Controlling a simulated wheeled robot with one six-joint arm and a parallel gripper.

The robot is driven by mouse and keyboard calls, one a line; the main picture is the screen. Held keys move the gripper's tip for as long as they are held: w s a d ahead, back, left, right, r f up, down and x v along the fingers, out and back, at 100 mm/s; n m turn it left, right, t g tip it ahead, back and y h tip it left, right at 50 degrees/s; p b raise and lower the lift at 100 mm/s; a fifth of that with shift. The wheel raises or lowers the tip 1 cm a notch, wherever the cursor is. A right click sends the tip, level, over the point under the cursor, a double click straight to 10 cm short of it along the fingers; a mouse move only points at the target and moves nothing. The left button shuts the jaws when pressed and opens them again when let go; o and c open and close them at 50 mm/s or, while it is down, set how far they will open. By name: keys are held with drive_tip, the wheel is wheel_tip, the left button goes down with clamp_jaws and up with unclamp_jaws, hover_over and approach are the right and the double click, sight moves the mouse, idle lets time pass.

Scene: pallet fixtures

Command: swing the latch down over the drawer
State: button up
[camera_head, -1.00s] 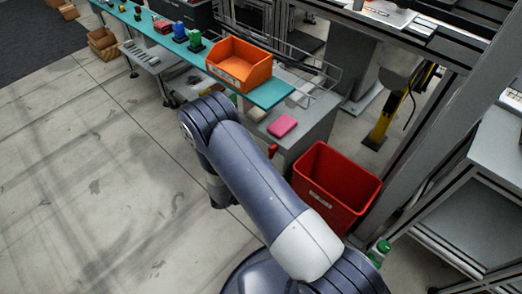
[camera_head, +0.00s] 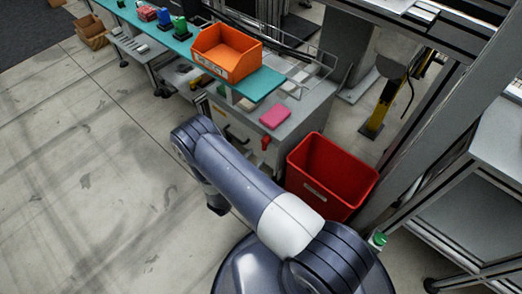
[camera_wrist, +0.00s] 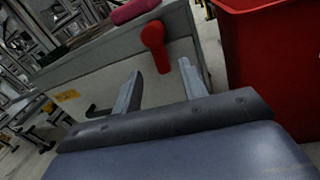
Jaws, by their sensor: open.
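The red latch (camera_head: 265,143) sits at the corner of the grey drawer cabinet (camera_head: 287,131), below a pink block. In the wrist view the latch (camera_wrist: 154,46) shows a thick rounded end upward and a narrower stem pointing down. The drawer front (camera_wrist: 100,84) is a pale panel with a dark handle at its lower left. My gripper (camera_wrist: 160,82) is open and empty, its two fingers pointing toward the cabinet. The latch lies beyond the fingertips, apparently without contact. In the head view my arm hides the gripper.
A red bin (camera_head: 330,177) stands right of the cabinet, close to the latch; it also fills the wrist view's right side (camera_wrist: 270,60). A pink block (camera_head: 274,117) lies on the cabinet top. An orange tray (camera_head: 227,52) rests on the teal shelf. Floor at left is clear.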

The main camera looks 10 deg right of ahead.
sight(263, 147)
drive_tip(key=shift+b+x, duration=0.35)
drive_tip(key=shift+x, duration=2.05)
drive_tip(key=shift+c, duration=0.4)
clamp_jaws()
